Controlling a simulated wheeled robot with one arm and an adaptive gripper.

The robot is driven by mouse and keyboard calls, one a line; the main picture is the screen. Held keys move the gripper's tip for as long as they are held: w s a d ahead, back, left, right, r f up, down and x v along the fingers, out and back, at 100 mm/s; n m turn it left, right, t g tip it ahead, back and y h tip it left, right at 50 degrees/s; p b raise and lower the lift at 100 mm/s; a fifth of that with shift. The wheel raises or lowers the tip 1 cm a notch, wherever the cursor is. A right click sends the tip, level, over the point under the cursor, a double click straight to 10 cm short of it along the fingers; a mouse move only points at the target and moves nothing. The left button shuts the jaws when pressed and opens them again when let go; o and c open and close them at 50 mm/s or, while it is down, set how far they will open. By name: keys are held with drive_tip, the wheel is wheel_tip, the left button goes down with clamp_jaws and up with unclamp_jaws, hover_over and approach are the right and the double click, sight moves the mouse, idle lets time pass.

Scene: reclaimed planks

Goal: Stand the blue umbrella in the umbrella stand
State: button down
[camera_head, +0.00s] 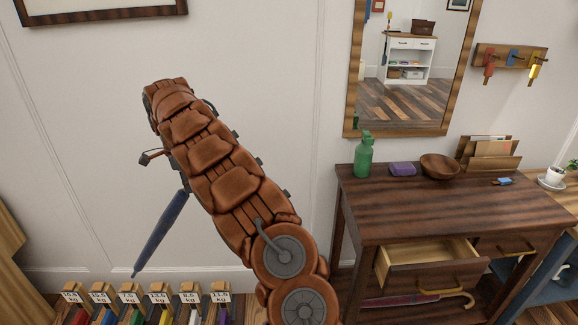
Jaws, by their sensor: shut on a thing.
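The blue umbrella (160,234) hangs in the air left of my arm, closed and tilted. Its narrow tip points down and to the left, and its upper end is hidden behind my arm. My gripper (186,186) is mostly hidden behind the arm too. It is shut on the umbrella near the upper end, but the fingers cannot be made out. I cannot make out an umbrella stand in this view.
Several coloured items with weight labels (129,297) stand in a row at the bottom left, below the umbrella tip. A dark wooden desk (400,215) with an open drawer (430,263) stands right. A green bottle (364,158) is on it. A mirror (352,110) hangs above.

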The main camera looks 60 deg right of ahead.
drive_tip(key=s+d+r+n+g+h, duration=0.15)
drive_tip(key=s+d+h, duration=0.25)
drive_tip(key=s+d, duration=0.7)
drive_tip(key=s+d+r+n+g+h, duration=0.1)
drive_tip(key=s+d+r+n+h, duration=0.15)
drive_tip(key=s+d, duration=0.8)
wheel_tip(320, 180, down, 29)
drive_tip(key=m+b, duration=0.1)
drive_tip(key=b, duration=2)
drive_tip(key=shift+s+a+f+h, duration=0.2)
drive_tip(key=shift+a+h, duration=0.05)
drive_tip(key=shift+h, duration=0.2)
idle(0.3)
drive_tip(key=c, duration=1)
unclamp_jaws()
drive_tip(key=shift+a+r, duration=0.1)
drive_tip(key=v, duration=1.1)
drive_tip(key=shift+w+a+r, duration=0.1)
drive_tip(key=shift+a+r, duration=0.15)
drive_tip(key=shift+r, duration=0.05)
